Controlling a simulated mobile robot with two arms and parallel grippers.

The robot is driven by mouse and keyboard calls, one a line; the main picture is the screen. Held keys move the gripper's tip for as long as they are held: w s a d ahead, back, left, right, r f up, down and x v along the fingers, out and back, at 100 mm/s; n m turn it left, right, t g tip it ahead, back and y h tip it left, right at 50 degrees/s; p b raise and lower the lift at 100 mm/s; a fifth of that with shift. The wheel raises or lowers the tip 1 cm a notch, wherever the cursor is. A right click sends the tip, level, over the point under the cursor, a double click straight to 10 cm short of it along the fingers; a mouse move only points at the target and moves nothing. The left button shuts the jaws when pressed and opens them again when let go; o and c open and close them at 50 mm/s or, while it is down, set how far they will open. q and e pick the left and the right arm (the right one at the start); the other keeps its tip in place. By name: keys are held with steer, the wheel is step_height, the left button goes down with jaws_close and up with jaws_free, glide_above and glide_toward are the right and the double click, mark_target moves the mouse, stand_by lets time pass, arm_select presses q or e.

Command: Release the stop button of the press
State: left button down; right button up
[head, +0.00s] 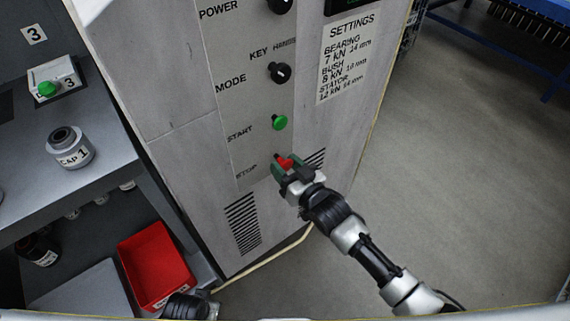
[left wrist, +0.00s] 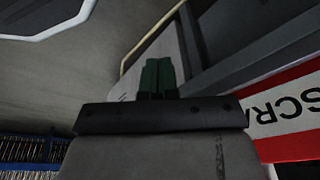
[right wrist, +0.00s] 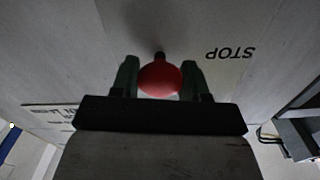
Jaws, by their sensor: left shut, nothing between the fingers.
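The red stop button (head: 284,162) sits low on the press's front panel, beside the word STOP. In the right wrist view the button (right wrist: 160,78) shows as a round red cap on a dark stem. My right gripper (head: 286,165) is at the button, its two green fingers on either side of the cap; in the right wrist view the fingers (right wrist: 160,80) appear to touch its edges. My left gripper (left wrist: 158,76) is shut and empty in the left wrist view, away from the panel. In the head view only a dark part of my left arm shows at the bottom.
The green start button (head: 279,122) and the mode knob (head: 279,73) are above the stop button. The floor at the right is clear.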

arm_select(q)
steer(key=shift+d, duration=0.1)
arm_select(e)
steer(key=o, duration=0.4)
steer(key=shift+s+d, duration=0.15)
steer(key=shift+s+d, duration=0.1)
steer(key=shift+s, duration=0.1)
arm_select(q)
steer(key=f, duration=0.1)
steer(key=s+f+p, duration=0.1)
steer(key=s+f, duration=0.1)
steer(key=f, duration=0.1)
steer(key=shift+s+a, duration=0.2)
steer(key=shift+s, duration=0.05)
arm_select(e)
steer(key=v, duration=1)
steer(key=shift+s+d, duration=0.1)
steer(key=shift+s, duration=0.05)
steer(key=shift+f, duration=0.1)
